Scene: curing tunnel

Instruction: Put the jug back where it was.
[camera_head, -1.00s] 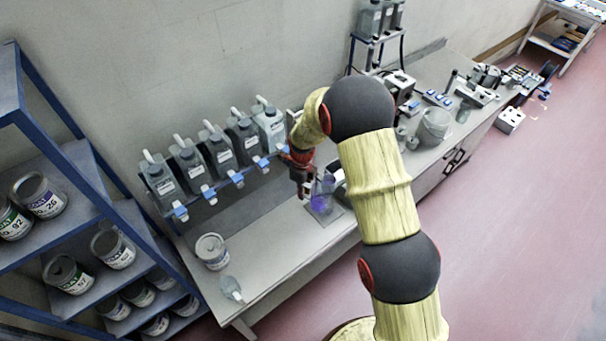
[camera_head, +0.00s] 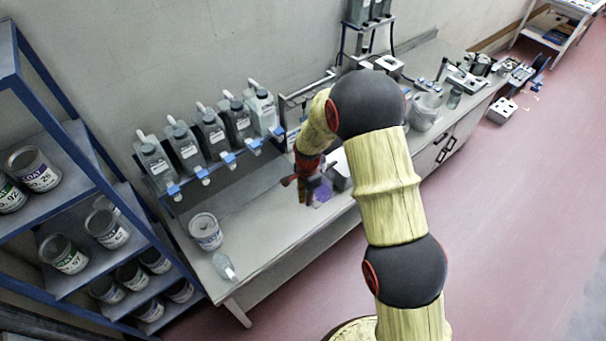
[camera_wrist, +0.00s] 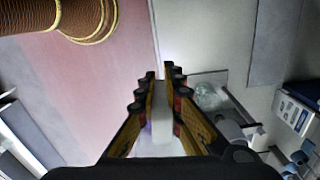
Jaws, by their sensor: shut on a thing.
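My gripper (camera_head: 305,192) is shut on the jug, over the worktop near its front edge. In the wrist view my gripper's fingers (camera_wrist: 161,80) close on a pale upright strip of the jug (camera_wrist: 161,118), which looks like its handle. Purple shows in the jug in the head view (camera_head: 322,191), with a trace of it beside the left finger in the wrist view. Most of the jug is hidden by my fingers and arm. I cannot tell whether its base touches the worktop.
Several grey bottles (camera_head: 210,131) stand in a blue-clipped rack along the wall. A paint can (camera_head: 206,232) and a clear scoop-like piece (camera_head: 224,267) sit at the worktop's near-left end. A clear bucket (camera_head: 425,111) stands farther right. Shelves of cans (camera_head: 80,285) are at left.

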